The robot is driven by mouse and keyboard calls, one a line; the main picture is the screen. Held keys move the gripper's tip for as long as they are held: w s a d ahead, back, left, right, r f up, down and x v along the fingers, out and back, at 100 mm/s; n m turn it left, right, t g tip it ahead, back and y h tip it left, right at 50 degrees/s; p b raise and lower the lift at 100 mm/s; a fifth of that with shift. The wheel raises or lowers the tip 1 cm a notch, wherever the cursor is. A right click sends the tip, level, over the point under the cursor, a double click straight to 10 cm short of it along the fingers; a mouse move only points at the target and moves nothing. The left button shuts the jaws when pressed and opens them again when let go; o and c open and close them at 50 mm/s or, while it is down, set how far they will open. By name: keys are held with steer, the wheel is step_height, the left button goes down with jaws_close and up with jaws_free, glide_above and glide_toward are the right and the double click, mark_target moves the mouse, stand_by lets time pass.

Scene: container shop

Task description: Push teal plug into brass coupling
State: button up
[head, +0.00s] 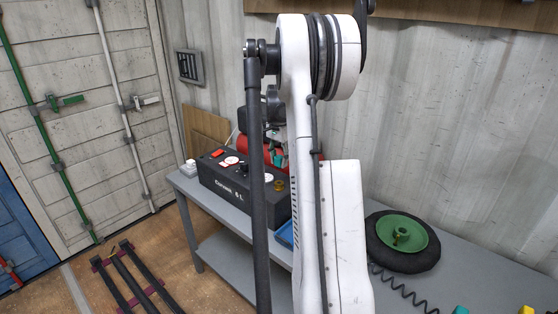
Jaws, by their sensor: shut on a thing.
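The black compressor box (238,192) stands on the grey bench, with a round brass coupling (280,185) near the right end of its front panel. My gripper (277,150) is small and dark in this view, above the box's right end and partly hidden behind my own arm. It is shut on the teal plug (280,161), which shows as a small teal patch just above the brass coupling. A gap seems to lie between plug and coupling, but I cannot tell their distance in depth or the plug's exact tilt.
A red tank (256,150) sits behind the box. A black tyre with a green hub (399,232) lies on the bench (433,270) at the right, near a coiled black hose (398,287). A blue tray (285,236) is partly hidden by my arm.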

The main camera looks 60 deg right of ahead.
mark_target(279, 183)
steer(key=shift+f, duration=0.15)
steer(key=shift+f+b, duration=1.2)
steer(key=shift+f, duration=1.55)
steer(key=shift+a+b, duration=0.15)
steer(key=shift+b, duration=0.5)
stand_by(0.5)
steer(key=shift+f+b, duration=0.45)
steer(key=shift+f, duration=0.1)
steer(key=o, duration=1.2)
steer(key=shift+c, duration=0.2)
